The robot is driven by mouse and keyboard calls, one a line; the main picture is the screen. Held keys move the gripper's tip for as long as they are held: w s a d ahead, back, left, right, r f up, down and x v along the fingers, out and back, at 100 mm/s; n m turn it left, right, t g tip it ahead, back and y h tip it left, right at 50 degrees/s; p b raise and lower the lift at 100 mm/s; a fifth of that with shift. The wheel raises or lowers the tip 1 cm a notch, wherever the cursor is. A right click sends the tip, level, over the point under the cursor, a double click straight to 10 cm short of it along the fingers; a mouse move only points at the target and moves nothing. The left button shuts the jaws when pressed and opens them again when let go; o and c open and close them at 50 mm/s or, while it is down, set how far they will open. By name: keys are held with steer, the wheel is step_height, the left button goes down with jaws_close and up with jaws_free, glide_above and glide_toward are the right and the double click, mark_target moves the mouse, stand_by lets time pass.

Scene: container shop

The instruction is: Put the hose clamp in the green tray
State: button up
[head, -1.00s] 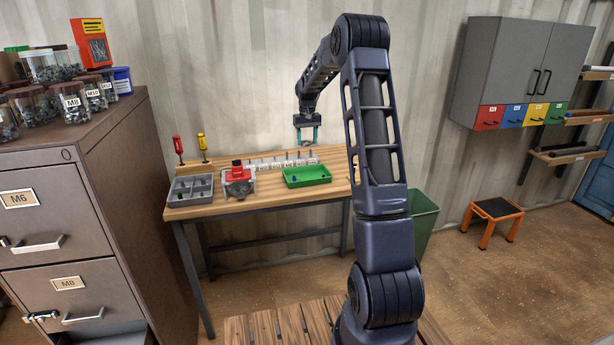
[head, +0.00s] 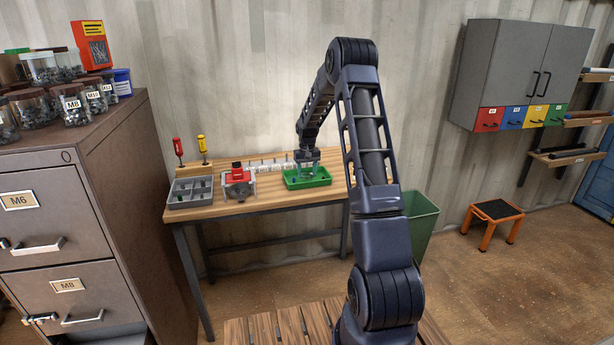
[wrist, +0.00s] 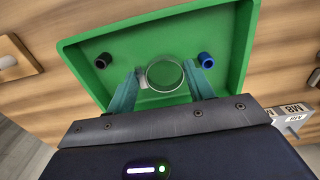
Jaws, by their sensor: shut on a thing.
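The hose clamp (wrist: 146,82) is a thin metal ring with a small pale block on its left side. My gripper (wrist: 160,85) is shut on it, with one teal finger on either side. In the wrist view the ring lies within the outline of the green tray (wrist: 232,45); I cannot tell whether it touches the tray floor. In the head view my gripper (head: 307,163) is down at the green tray (head: 322,181) on the workbench, and the clamp is too small to make out there.
A black piece (wrist: 103,60) and a blue piece (wrist: 206,60) are in the tray, either side of the clamp. A red-topped device (head: 238,182) and a grey divided tray (head: 190,192) stand left on the workbench (head: 260,207). Labelled blocks (head: 268,165) line the back.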

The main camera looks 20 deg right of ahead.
steer(key=shift+f, duration=0.75)
steer(key=shift+f, duration=0.15)
steer(key=o, duration=0.7)
